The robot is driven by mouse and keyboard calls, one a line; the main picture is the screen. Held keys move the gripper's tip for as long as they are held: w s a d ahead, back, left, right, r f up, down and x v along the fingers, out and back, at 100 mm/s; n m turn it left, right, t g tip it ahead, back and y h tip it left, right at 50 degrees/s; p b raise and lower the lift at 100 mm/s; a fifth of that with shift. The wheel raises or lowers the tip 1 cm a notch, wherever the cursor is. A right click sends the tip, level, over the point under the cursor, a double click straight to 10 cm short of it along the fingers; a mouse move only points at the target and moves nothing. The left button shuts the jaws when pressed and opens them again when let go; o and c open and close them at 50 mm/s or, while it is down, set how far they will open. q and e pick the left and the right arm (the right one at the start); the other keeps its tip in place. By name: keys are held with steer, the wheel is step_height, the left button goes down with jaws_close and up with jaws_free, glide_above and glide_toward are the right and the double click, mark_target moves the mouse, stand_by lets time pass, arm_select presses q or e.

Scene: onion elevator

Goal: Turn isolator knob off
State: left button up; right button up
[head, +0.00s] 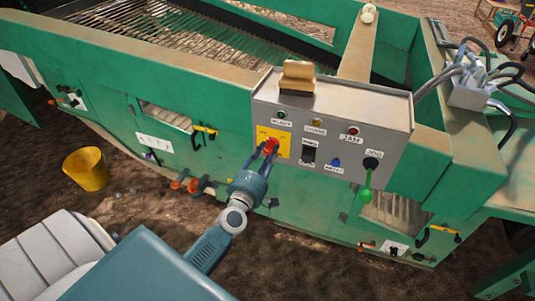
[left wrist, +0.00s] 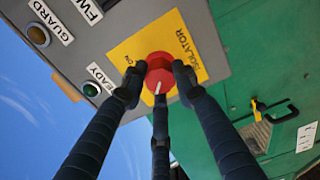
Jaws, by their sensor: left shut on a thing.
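The red isolator knob (head: 271,146) sits on a yellow plate (head: 285,138) at the left of the grey control panel. My left gripper (head: 266,154) reaches up from below and is shut on the knob. In the left wrist view its dark fingers (left wrist: 158,82) surround the red knob (left wrist: 160,68), one on each side and one below. A white mark (left wrist: 158,88) shows on the knob's lower part in that view. The plate reads ISOLATOR, with a small ON beside the knob. My right gripper is not in view.
A yellow bucket (head: 86,169) is on the ground at left.

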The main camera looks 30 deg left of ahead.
arm_select(q)
steer(key=shift+a, duration=0.1)
stand_by(0.3)
steer(key=o, duration=1.1)
steer(key=shift+o, duration=0.2)
steer(key=shift+s, duration=0.1)
steer(key=shift+s+f, duration=0.1)
steer(key=shift+s, duration=0.15)
steer(key=v, duration=1.1)
steer(key=shift+s, duration=0.15)
